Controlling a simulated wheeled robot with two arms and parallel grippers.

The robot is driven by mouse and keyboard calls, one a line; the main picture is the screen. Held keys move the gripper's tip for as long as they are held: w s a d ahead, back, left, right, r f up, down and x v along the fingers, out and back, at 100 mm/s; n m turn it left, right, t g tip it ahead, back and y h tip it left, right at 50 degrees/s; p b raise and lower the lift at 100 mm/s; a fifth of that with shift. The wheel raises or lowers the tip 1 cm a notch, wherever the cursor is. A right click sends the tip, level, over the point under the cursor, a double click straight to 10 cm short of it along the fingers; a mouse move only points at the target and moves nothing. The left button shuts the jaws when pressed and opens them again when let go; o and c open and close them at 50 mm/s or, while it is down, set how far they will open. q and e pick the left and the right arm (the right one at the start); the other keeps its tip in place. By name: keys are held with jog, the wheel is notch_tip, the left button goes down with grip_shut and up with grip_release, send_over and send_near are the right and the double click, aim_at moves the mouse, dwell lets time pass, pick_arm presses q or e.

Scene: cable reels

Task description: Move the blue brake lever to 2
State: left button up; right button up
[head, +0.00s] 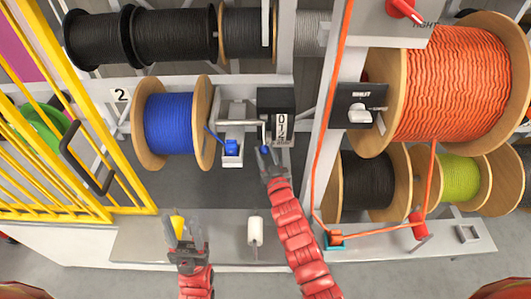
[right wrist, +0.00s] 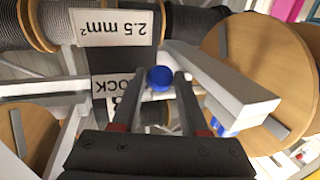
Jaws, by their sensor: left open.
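The blue brake lever's round knob (head: 265,149) is beside a black box whose white plate (head: 282,127) carries upright markings, too small to read surely. The grey lever arm runs left from the box. My right gripper (head: 269,165) is at the knob. In the right wrist view the blue knob (right wrist: 160,78) shows between the tips of my right gripper (right wrist: 160,88), whose fingers stand apart; no firm contact can be seen. My left gripper (head: 184,237) is open and empty over the front ledge, far from the lever, near a yellow piece (head: 177,224).
An orange cable reel (head: 455,85) and an orange cable are right. A yellow gate (head: 77,105) bounds the left. A white handle (head: 255,230) stands on the ledge (head: 140,240).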

grip_shut()
dwell(1.1)
